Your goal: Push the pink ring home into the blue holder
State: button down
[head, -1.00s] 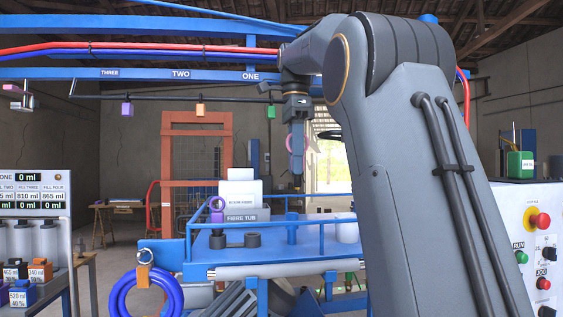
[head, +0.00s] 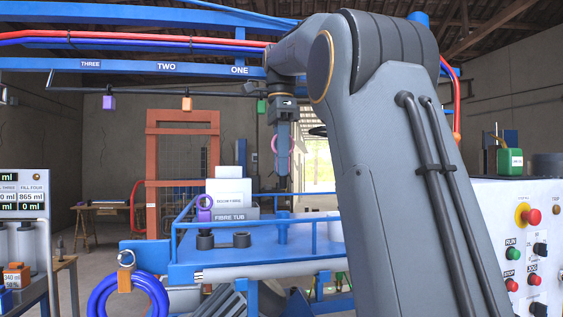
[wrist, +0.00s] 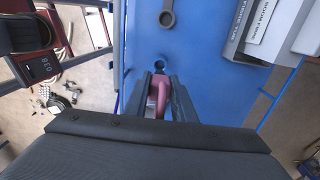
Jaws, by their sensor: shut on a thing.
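The pink ring (wrist: 160,99) is held between the two dark fingers of my gripper (wrist: 158,86) in the wrist view. In the head view the ring (head: 275,145) shows at the left edge of my gripper (head: 283,186), which points straight down. The blue holder (head: 283,228) is an upright blue cylinder on the blue platform. My gripper hangs above it, with a gap between. The fingers hide part of the ring.
A button panel (head: 520,250) is at the right.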

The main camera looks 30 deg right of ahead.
aim_at(281, 180)
jog(key=shift+f+b, duration=1.5)
jog(key=shift+f, duration=0.7)
jog(key=shift+p, duration=1.15)
jog(key=shift+f+b, duration=1.3)
jog(key=shift+f, duration=0.8)
jog(key=c, duration=1.4)
grip_release()
jog(key=shift+r, duration=0.1)
jog(key=shift+r+b, duration=0.35)
jog(key=shift+r, duration=3.45)
